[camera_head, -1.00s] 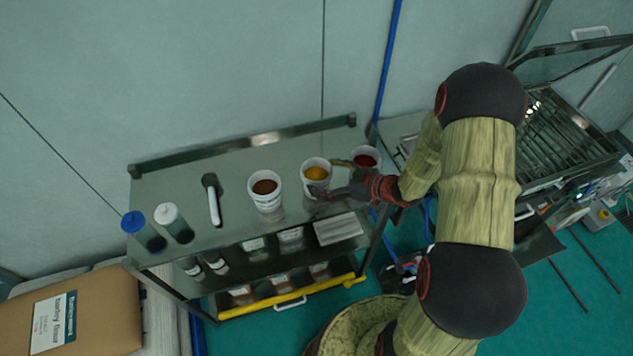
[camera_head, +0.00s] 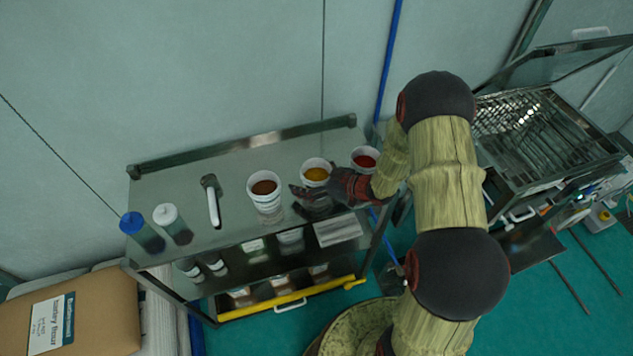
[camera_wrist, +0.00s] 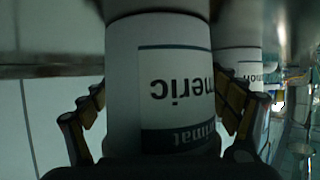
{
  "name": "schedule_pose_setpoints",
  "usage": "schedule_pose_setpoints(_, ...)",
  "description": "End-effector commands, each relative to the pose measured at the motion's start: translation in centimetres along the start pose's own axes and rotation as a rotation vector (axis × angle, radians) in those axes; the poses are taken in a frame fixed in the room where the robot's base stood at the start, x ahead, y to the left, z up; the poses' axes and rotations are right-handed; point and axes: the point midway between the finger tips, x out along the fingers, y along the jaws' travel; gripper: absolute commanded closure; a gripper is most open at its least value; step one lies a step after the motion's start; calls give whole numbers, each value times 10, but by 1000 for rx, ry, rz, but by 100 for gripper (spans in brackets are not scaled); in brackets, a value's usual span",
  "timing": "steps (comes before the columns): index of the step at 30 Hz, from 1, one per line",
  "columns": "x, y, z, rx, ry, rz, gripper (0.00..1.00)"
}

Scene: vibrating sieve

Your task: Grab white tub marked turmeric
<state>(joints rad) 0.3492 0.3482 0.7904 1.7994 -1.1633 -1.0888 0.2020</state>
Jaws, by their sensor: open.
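The white tub marked turmeric (camera_head: 317,165) stands on the metal table with yellow-orange powder in it. In the wrist view the turmeric tub (camera_wrist: 158,60) fills the middle, its label upside down with "meric" readable. My gripper (camera_head: 305,192) is at the tub's front side. In the wrist view the open fingers of my gripper (camera_wrist: 160,105) stand on both sides of the tub. The left finger shows a small gap to the wall; the right finger lies close to it, and contact is unclear. My gripper hides the tub's lower part in the head view.
A tub of brown powder (camera_head: 264,188) stands to the left and a tub of red powder (camera_head: 365,158) to the right. A scoop-like tool (camera_head: 212,200), a white-capped bottle (camera_head: 172,223) and a blue-capped bottle (camera_head: 140,231) are further left. The table (camera_head: 235,225) is clear between them.

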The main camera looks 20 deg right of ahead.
Motion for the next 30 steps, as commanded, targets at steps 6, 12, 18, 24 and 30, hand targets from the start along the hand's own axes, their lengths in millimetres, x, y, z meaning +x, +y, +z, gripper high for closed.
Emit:
schedule_pose_setpoints(6, 0, 0, 0, 0, 0, 0, 21)
schedule_pose_setpoints(12, 0, 0, 0, 0, 0, 0, 32)
schedule_pose_setpoints(18, 0, 0, 0, 0, 0, 0, 43)
schedule_pose_setpoints(24, 0, 0, 0, 0, 0, 0, 55)
schedule_pose_setpoints(30, 0, 0, 0, 0, 0, 0, 66)
